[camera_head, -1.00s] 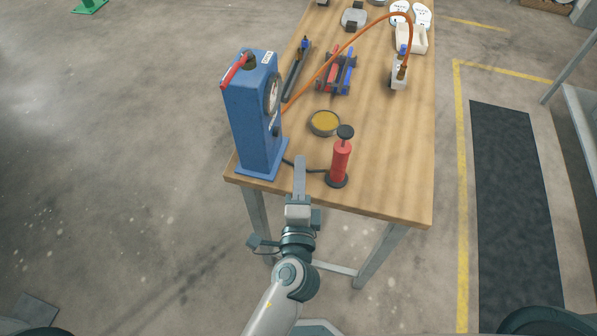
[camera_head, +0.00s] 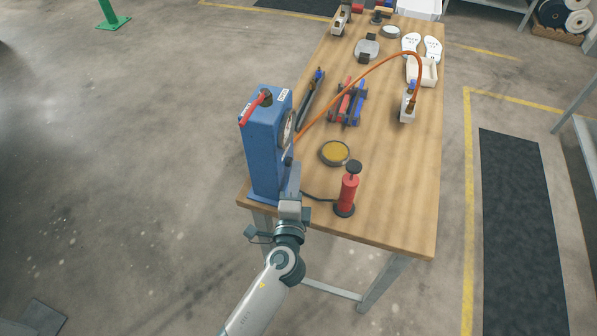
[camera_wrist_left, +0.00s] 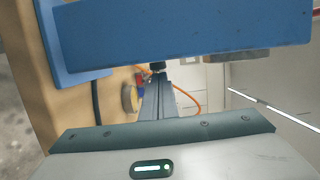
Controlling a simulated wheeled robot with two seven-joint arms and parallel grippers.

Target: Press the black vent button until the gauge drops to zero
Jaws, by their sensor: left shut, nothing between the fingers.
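The blue gauge tower (camera_head: 263,155) stands at the table's near left corner, with a red lever (camera_head: 254,106) on top. Its round gauge (camera_head: 287,130) is seen almost edge-on, so I cannot read the needle. A small dark knob, seemingly the black vent button (camera_head: 288,161), sticks out low on the gauge side. My left gripper (camera_head: 294,167) is shut and empty, its fingertips close to that knob. In the left wrist view the blue tower (camera_wrist_left: 180,27) spans the top and a dark knob (camera_wrist_left: 158,67) shows at the fingertips (camera_wrist_left: 158,84). I cannot tell whether they touch.
A red hand pump (camera_head: 348,190) stands right of the gripper, its black hose leading toward the tower. A round yellow-topped tin (camera_head: 334,153) lies behind it. An orange hose (camera_head: 350,73) arches over a red and blue clamp (camera_head: 346,104). The table's near right is bare.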

